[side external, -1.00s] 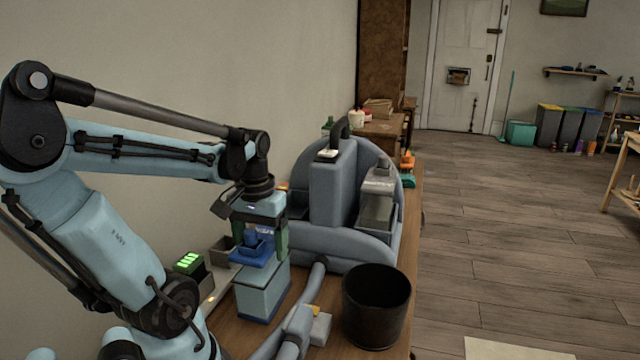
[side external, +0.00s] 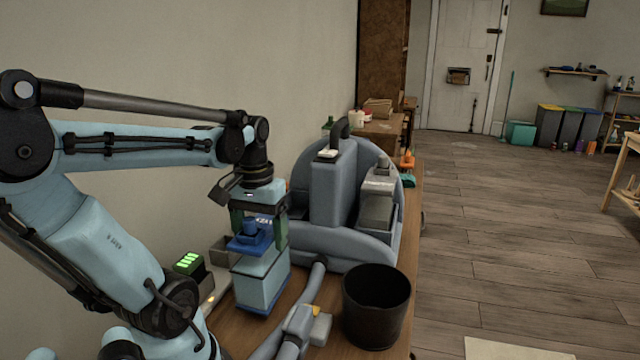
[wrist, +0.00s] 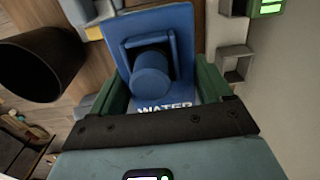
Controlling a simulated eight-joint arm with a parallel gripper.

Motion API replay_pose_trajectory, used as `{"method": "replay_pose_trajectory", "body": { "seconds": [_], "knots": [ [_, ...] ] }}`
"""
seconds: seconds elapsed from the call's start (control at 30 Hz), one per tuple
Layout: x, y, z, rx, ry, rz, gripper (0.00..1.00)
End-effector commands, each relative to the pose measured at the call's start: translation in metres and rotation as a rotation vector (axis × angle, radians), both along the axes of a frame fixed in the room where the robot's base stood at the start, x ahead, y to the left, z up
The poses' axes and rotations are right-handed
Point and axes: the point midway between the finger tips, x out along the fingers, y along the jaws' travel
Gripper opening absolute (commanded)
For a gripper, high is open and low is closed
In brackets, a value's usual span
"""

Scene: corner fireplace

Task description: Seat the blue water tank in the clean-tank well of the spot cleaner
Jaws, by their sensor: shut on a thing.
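The water tank (side external: 262,283) has a pale blue translucent body and a darker blue top with a round cap. My gripper (side external: 259,226) is shut on the tank's top. The tank hangs upright in front of the spot cleaner, apparently just above the table. In the wrist view the tank's blue top (wrist: 151,75) with "WATER" lettering sits between the green fingers of my gripper (wrist: 165,95). The grey-blue spot cleaner (side external: 330,190) stands behind, with a clear tank (side external: 378,212) on its right side. The well on its left side is mostly hidden by my gripper.
A black bin (side external: 376,305) stands at the right front of the wooden table (side external: 410,240). The cleaner's hose (side external: 305,310) lies beside the tank. A box with green lights (side external: 188,263) and a grey open holder (side external: 222,250) are at the left by the wall.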

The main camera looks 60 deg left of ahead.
Motion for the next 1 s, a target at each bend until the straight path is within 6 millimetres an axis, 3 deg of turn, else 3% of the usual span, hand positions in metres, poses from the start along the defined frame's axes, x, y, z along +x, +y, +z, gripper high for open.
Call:
{"method": "replay_pose_trajectory", "body": {
  "seconds": [0.2, 1.0],
  "knots": [
    [0.000, -0.002, 0.019, 0.000, 0.000, -0.002, 0.00],
    [0.017, -0.101, 0.078, 0.000, 0.000, -0.005, 0.00]
  ]
}}
